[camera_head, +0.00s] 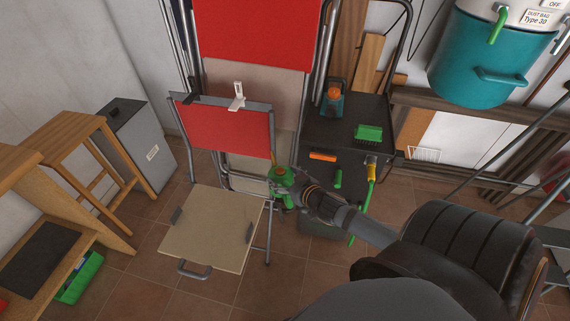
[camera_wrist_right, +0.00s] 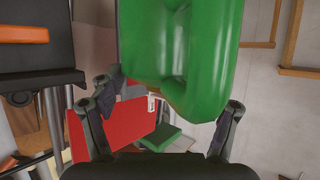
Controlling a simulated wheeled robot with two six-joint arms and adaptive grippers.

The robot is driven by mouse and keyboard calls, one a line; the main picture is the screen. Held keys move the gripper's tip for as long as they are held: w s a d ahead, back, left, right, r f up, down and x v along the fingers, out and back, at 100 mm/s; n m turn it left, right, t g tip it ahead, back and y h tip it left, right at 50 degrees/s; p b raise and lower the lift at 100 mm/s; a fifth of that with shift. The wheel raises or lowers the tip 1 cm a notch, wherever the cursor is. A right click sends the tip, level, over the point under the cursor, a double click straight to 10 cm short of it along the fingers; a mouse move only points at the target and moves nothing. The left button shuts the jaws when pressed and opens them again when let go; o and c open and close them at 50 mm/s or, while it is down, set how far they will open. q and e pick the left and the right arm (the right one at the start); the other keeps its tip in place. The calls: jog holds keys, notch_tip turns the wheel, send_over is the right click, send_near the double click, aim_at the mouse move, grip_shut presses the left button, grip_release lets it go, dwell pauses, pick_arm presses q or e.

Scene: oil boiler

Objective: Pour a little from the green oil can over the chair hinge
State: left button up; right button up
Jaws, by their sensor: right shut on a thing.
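The green oil can (camera_head: 283,180) is at the right side of the folding chair, close to its frame in the picture. An orange-yellow part rises at the can's upper left. My right gripper (camera_head: 298,191) is shut on the can, which fills the upper middle of the right wrist view (camera_wrist_right: 190,60). The chair has a red back (camera_head: 228,128) and a pale wooden seat (camera_head: 212,228). Its hinge cannot be picked out clearly; the can and gripper partly cover the frame there. Whether the can touches the chair cannot be told. My left gripper is not in view.
A black cart (camera_head: 345,150) behind holds a green brush (camera_head: 368,134) and an orange-handled item (camera_head: 323,156). A wooden stool (camera_head: 75,140) and grey bin (camera_head: 140,145) stand left. Tiled floor is clear in front of the chair.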

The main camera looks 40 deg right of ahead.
pick_arm(q)
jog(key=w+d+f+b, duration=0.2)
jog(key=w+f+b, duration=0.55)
jog(key=b, duration=1.05)
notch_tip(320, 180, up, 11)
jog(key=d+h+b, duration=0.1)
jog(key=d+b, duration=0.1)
jog(key=b, duration=0.1)
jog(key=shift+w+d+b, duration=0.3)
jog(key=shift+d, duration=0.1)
pick_arm(e)
notch_tip(320, 180, down, 22)
jog(key=w+d+m+g, duration=0.1)
jog(key=w+d+g, duration=0.1)
jog(key=g, duration=0.2)
jog(key=shift+d+m, duration=0.3)
jog(key=shift+d, duration=0.1)
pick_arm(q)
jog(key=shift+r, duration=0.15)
pick_arm(e)
jog(key=shift+f+g, duration=0.1)
jog(key=shift+g, duration=0.2)
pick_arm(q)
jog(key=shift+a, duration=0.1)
